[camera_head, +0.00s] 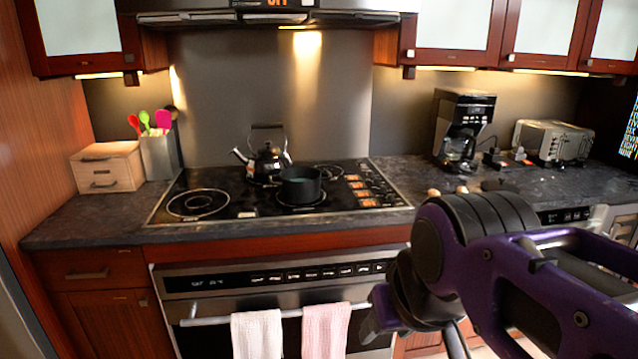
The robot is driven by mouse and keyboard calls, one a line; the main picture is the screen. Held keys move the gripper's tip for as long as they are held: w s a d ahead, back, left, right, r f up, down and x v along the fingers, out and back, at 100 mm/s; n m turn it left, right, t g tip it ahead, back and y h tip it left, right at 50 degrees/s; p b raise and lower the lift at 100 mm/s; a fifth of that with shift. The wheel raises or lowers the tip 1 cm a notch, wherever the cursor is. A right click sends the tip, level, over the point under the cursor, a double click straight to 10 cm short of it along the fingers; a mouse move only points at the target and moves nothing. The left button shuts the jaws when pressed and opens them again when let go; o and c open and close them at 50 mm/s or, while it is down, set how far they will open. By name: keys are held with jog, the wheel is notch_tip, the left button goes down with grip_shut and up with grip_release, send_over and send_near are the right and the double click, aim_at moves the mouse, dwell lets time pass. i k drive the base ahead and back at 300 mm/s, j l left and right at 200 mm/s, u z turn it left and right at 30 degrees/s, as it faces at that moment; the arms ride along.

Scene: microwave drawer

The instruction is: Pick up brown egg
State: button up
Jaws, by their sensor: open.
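Two small tan-brown rounded things lie on the dark countertop, just right of the cooktop and behind my arm. One brown shape, possibly the brown egg (433,192), is at the left, and another similar shape (461,189) is close to its right. Both are too small and partly covered to tell for certain. My purple and black arm reaches in from the right. My gripper (385,312) is low in front of the oven, below and in front of the counter edge, apart from the brown shapes. It is open, with nothing seen in it.
The cooktop (235,197) holds a kettle (268,160) and a dark pot (300,186). A coffee maker (462,130) and toaster (552,141) stand at the back right. Two towels (257,333) hang on the oven handle. The counter's front left is clear.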

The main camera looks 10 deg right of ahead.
aim_at(432, 193)
jog(key=i+l, duration=0.25)
jog(key=l, duration=0.15)
jog(key=i+l, duration=0.2)
jog(key=l, duration=0.15)
jog(key=i+l, duration=0.25)
jog(key=l, duration=0.15)
jog(key=i+l, duration=0.2)
jog(key=l, duration=0.2)
jog(key=i+l, duration=0.25)
jog(key=l, duration=0.15)
jog(key=i+l, duration=0.2)
jog(key=l, duration=0.15)
